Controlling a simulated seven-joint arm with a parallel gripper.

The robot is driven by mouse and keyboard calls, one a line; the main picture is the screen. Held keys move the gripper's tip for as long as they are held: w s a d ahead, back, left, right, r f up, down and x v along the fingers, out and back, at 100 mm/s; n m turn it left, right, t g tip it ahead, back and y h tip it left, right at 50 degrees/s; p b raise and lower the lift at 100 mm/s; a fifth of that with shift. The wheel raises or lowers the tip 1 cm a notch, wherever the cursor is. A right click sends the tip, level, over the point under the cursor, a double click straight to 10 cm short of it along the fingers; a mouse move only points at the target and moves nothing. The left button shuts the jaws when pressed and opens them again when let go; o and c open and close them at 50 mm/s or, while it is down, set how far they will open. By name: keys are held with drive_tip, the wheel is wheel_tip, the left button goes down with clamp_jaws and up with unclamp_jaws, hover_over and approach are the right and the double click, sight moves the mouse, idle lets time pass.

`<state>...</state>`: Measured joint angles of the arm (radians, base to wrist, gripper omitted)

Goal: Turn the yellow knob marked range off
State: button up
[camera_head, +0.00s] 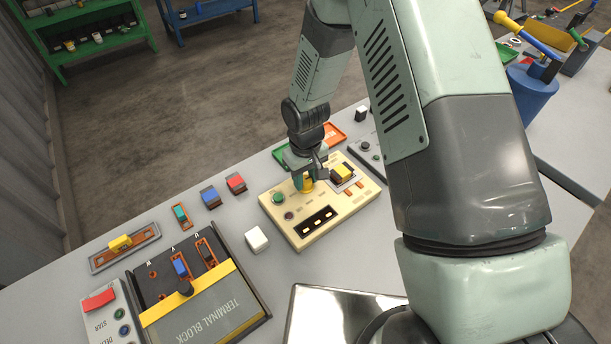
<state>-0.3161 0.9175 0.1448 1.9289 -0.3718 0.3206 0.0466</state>
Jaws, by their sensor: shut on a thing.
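A cream control panel (356,206) lies on the grey table near the middle of the view. It carries a yellow knob (307,186) near its back edge, a green button (278,198), a dark button (289,216), a black strip of small lit windows (315,221) and a yellow block switch (342,172). My gripper (306,178) points down over the panel and is shut on the yellow knob. The fingers hide part of the knob, and its marking is too small to read.
A terminal block (222,318) and a red-topped box (99,299) lie at the left front. Red (236,184) and blue (210,197) switches and a white cube (256,239) stand left of the panel. A shiny tray (330,315) is in front. My arm hides the table's right part.

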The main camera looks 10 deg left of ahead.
sight(306, 179)
drive_tip(key=shift+n, duration=0.5)
drive_tip(key=o, duration=1)
drive_tip(key=shift+o, duration=0.2)
wheel_tip(306, 179, up, 11)
